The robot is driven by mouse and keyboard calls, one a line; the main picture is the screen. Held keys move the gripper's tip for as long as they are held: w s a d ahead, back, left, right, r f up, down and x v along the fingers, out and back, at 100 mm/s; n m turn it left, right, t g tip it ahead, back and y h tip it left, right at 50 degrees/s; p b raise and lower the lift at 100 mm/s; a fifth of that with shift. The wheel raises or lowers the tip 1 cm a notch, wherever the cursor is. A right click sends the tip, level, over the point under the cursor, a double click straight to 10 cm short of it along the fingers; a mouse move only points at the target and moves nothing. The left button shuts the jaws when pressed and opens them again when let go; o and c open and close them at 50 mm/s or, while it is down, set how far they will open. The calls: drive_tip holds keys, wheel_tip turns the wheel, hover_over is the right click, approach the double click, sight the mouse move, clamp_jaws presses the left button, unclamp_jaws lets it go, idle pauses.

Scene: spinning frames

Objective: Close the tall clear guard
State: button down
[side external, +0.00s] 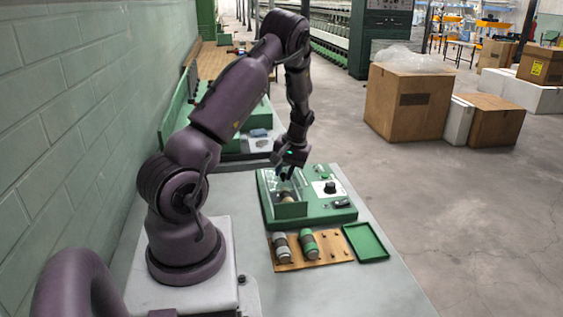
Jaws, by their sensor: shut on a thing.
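The tall clear guard (291,210) stands on the left part of a green machine base (327,211) in the side external view. My gripper (285,176) is at the upper part of the guard, pointing down, and is shut on it. The fingertips are small and dark here, so the exact grip point is hard to see. A brownish roll shows behind the guard's panel. How far the guard stands open cannot be told from this view.
A black knob (330,188) sits on the base right of the guard. In front, a wooden peg board (310,254) holds a grey and a green spool, beside an empty green tray (366,242). A brick wall (60,130) runs along the left. Cardboard boxes stand on the floor beyond.

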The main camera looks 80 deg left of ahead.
drive_tip(key=d, duration=0.6)
drive_tip(key=shift+w, duration=0.1)
drive_tip(key=c, duration=1)
unclamp_jaws()
drive_tip(key=shift+a, duration=0.1)
drive_tip(key=shift+r, duration=0.15)
drive_tip(key=v, duration=1.2)
drive_tip(key=shift+w+r, duration=0.1)
drive_tip(key=shift+r, duration=0.2)
